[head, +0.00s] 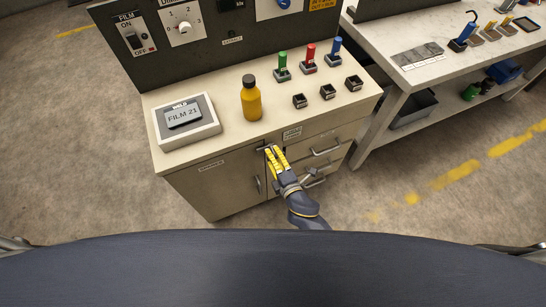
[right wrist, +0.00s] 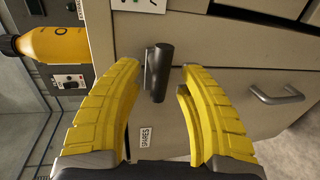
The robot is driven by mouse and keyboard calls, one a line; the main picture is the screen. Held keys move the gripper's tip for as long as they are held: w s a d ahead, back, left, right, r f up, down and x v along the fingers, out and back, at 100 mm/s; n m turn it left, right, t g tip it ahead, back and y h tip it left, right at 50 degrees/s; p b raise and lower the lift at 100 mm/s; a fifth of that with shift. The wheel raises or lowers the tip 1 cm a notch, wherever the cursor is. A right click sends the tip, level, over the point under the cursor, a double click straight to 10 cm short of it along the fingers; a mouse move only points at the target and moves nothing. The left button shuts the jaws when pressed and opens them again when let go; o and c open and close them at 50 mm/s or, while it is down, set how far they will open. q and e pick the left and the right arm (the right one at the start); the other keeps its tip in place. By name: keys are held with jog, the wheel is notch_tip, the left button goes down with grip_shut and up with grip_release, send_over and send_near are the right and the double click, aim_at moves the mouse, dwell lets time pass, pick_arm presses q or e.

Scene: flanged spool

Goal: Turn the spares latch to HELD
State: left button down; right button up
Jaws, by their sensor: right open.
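The spares latch (right wrist: 157,72) is a dark grey bar-shaped handle on the pale cabinet front in the right wrist view. A small label reading SPARES (right wrist: 147,134) is on the panel near it. My right gripper (right wrist: 158,85) is open, with its yellow fingers on either side of the latch. I see gaps between the latch and both fingers; contact is not clear. In the head view my right gripper (head: 272,150) is at the cabinet's front, just below the top edge, and largely hides the latch. My left gripper is not in view.
The cabinet (head: 205,185) has drawer handles (head: 326,151) right of the gripper. On its top are a yellow bottle (head: 251,100), a FILM 21 tray (head: 205,130), and colored-handled tools (head: 309,60). A side bench (head: 455,65) stands at right. Open floor lies left.

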jog(key=v, duration=1.2)
dwell(0.4)
jog(key=s+d+f+m+g+h, duration=0.15)
jog(key=s+d+f+m, duration=0.25)
jog(key=f, duration=0.6)
jog(key=s+d+f+m+g+h, duration=0.1)
jog(key=s+d+f+m+g, duration=0.25)
jog(key=f, duration=0.65)
jog(key=s+d+f+m+g+h, duration=0.1)
jog(key=s+d+f+m+g, duration=0.2)
jog(key=f, duration=0.7)
jog(key=s+d+f+m+g+h, duration=0.1)
jog(key=s+d+f+m, duration=0.3)
jog(key=s+f, duration=0.4)
jog(key=s+d+f+m+g+h, duration=0.2)
jog(key=s+d+f+m+g, duration=0.2)
jog(key=s, duration=1.1)
jog(key=shift+s+d+f+m, duration=0.4)
jog(key=shift+d+f, duration=1.15)
jog(key=shift+f, duration=0.65)
jog(key=shift+w, duration=0.1)
